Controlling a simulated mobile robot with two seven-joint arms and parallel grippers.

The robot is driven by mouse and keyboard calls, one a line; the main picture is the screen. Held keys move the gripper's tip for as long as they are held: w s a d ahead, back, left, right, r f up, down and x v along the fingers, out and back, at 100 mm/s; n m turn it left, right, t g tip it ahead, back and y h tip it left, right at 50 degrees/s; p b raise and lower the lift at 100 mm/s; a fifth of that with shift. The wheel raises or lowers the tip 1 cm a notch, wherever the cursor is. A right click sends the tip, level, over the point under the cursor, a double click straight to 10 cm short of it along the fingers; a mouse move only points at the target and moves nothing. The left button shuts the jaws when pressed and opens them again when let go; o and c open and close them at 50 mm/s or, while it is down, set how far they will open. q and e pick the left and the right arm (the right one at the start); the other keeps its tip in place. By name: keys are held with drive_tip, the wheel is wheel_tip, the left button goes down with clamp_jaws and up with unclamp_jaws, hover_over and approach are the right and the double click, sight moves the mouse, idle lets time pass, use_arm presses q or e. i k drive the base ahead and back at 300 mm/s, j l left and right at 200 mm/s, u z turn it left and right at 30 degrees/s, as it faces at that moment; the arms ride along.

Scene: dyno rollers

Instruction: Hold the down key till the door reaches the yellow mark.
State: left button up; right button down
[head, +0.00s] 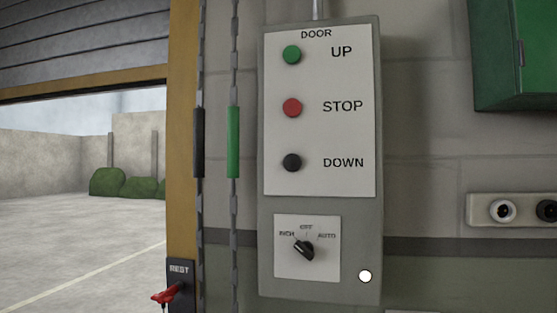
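The black DOWN button (292,162) is the lowest of three buttons on the grey door control box (321,205). Nothing touches it. The grey slatted door (80,35) shows at the top left, partly raised, with its lower edge above an open doorway. A yellow-ochre post (183,120) frames the doorway on the right. I cannot make out a separate yellow mark. Neither of my grippers is in view.
Above DOWN are the red STOP button (292,107) and green UP button (291,55). A black selector (304,250) points up-left, towards INCH. A white round lamp (365,276) is beside it. Chains (235,210) hang left; a green cabinet (515,60) is right.

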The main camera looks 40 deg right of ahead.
sight(291, 162)
drive_tip(key=i+j, duration=0.75)
drive_tip(key=i, duration=0.15)
drive_tip(key=z, duration=1.7)
